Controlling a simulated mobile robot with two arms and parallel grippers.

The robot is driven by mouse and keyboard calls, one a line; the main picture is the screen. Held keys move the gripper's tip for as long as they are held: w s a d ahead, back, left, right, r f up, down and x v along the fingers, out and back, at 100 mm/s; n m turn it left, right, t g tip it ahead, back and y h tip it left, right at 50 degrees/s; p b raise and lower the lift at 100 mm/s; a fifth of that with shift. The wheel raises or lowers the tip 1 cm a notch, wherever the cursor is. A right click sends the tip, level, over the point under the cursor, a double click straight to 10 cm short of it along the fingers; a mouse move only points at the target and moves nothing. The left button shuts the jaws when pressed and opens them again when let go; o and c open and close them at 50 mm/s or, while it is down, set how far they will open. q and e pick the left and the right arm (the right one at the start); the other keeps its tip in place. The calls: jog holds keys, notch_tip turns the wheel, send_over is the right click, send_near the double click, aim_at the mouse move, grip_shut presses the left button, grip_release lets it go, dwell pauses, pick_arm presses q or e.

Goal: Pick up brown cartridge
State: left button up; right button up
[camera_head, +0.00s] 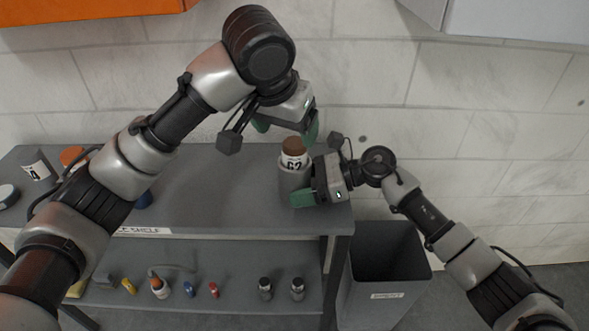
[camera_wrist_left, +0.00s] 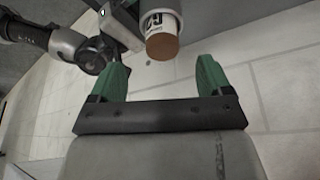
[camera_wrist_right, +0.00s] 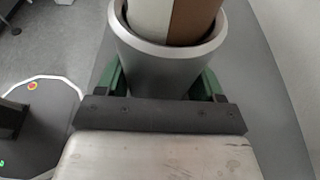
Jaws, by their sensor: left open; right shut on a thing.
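The brown cartridge (camera_head: 293,150) has a brown top and a white label with dark print, and it stands in a grey metal cup (camera_head: 291,180) at the right end of the upper shelf. Its lower part is hidden inside the cup. My right gripper (camera_head: 305,190) is shut on the cup; the right wrist view shows its green fingers on both sides of the cup (camera_wrist_right: 160,65). My left gripper (camera_head: 287,125) is open and empty, just above the cartridge. In the left wrist view the brown top (camera_wrist_left: 162,46) shows beyond the open green fingers.
The grey shelf unit (camera_head: 220,190) holds several small bottles and cartridges on its lower level. A grey bin (camera_head: 385,275) stands right of the shelf. A tiled wall is close behind. An orange-topped item (camera_head: 73,156) and a labelled grey cylinder (camera_head: 36,168) are at the left.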

aim_at(293, 144)
pick_arm(q)
jog(key=x, duration=0.8)
jog(key=shift+w, duration=0.35)
jog(key=c, duration=1.4)
